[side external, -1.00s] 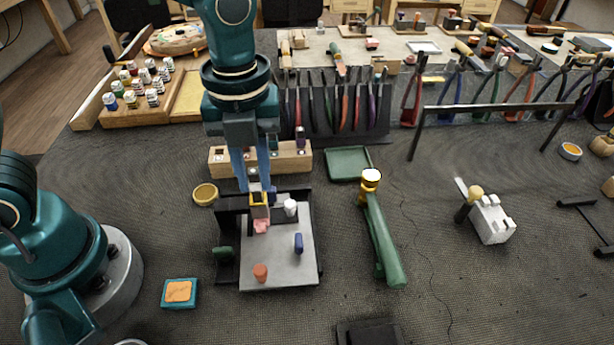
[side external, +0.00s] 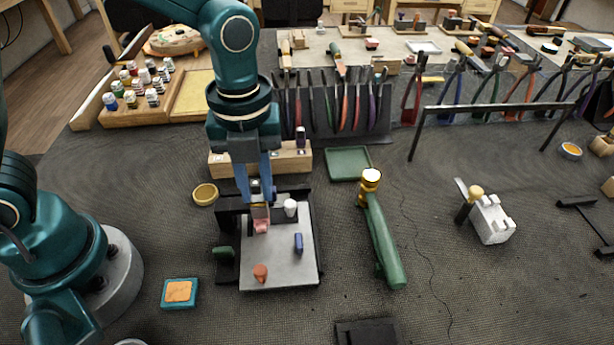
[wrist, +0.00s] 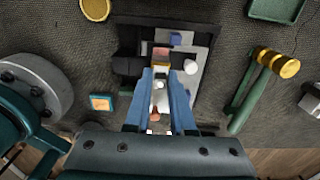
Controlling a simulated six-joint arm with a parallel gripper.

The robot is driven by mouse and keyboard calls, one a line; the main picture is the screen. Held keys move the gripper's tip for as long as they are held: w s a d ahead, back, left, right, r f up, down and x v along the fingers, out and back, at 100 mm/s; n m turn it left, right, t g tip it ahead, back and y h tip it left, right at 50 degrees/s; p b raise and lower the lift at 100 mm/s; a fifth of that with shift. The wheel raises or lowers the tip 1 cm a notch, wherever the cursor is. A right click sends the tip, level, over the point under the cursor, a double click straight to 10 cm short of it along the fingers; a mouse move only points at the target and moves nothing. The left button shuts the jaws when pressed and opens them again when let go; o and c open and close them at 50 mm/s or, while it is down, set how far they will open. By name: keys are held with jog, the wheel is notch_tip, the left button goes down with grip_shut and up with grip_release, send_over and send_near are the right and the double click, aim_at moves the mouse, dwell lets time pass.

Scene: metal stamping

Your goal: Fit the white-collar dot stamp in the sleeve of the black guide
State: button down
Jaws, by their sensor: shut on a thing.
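My gripper (side external: 260,202) points down over the black guide (side external: 229,204), at the back left of the grey plate (side external: 279,263). It is shut on a slim stamp, mostly hidden by the fingers. In the wrist view, a small white round part (wrist: 159,85) shows between my blue fingers. A pinkish block (side external: 261,226) is just below the fingertips, and it also shows in the wrist view (wrist: 161,52). I cannot tell whether the stamp is inside the sleeve, which the fingers hide.
On the plate stand a white post (side external: 290,207), a blue piece (side external: 298,243) and an orange piece (side external: 260,272).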

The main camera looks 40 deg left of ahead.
aim_at(255, 184)
jog(key=shift+f, duration=0.1)
jog(key=c, duration=0.7)
grip_release()
jog(key=shift+r, duration=2.55)
